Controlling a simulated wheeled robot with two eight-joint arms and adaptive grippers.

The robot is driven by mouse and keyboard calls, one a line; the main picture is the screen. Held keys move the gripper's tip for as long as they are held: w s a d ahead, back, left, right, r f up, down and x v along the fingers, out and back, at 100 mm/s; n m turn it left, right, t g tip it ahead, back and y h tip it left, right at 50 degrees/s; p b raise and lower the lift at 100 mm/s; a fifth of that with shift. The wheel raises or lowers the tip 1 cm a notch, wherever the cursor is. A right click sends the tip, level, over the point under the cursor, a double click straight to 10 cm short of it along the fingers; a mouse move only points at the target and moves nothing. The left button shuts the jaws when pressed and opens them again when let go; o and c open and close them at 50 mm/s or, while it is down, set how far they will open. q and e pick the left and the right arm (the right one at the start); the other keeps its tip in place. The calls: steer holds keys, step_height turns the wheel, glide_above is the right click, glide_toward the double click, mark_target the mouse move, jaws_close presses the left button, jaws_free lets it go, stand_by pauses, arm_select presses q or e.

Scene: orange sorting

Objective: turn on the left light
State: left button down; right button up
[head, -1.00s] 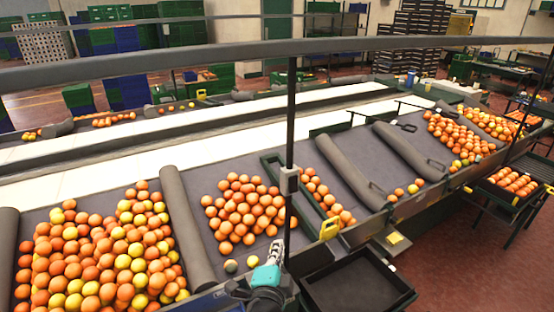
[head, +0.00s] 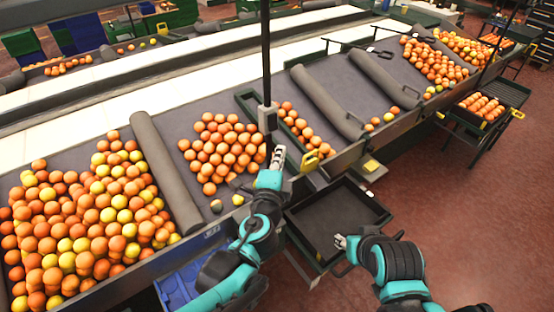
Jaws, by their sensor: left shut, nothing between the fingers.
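A small grey box (head: 267,118) is fixed on the dark upright post beside the sorting table; I cannot tell whether it is a light switch. No lamp that I can make out as the left light shows in the head view. My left gripper (head: 278,156) is shut and empty. It points up toward the post, just below and to the right of the grey box in the picture; I cannot tell whether it touches the post. My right gripper (head: 340,242) is over the black tray's right part, low in the picture, and its fingers are too small to judge.
Piles of oranges lie on the sorting table (head: 84,166), split by grey padded dividers (head: 165,170). An empty black tray (head: 335,210) stands in front of the table. A blue crate (head: 182,285) is at lower left. Red floor at right is open.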

mark_target(275, 129)
arm_select(q)
steer(key=shift+w+a+f+b, duration=0.15)
steer(key=shift+w+a+b, duration=0.1)
steer(key=shift+w, duration=1.25)
steer(key=shift+w+a+f+b, duration=0.2)
steer(key=shift+w+a, duration=0.05)
steer(key=shift+w, duration=1.2)
steer(key=shift+w+a+f+b, duration=0.15)
steer(key=shift+w+a+b, duration=0.1)
steer(key=shift+w, duration=1.25)
steer(key=shift+w+a+f, duration=0.2)
steer(key=shift+w+f, duration=0.05)
steer(key=shift+r, duration=0.1)
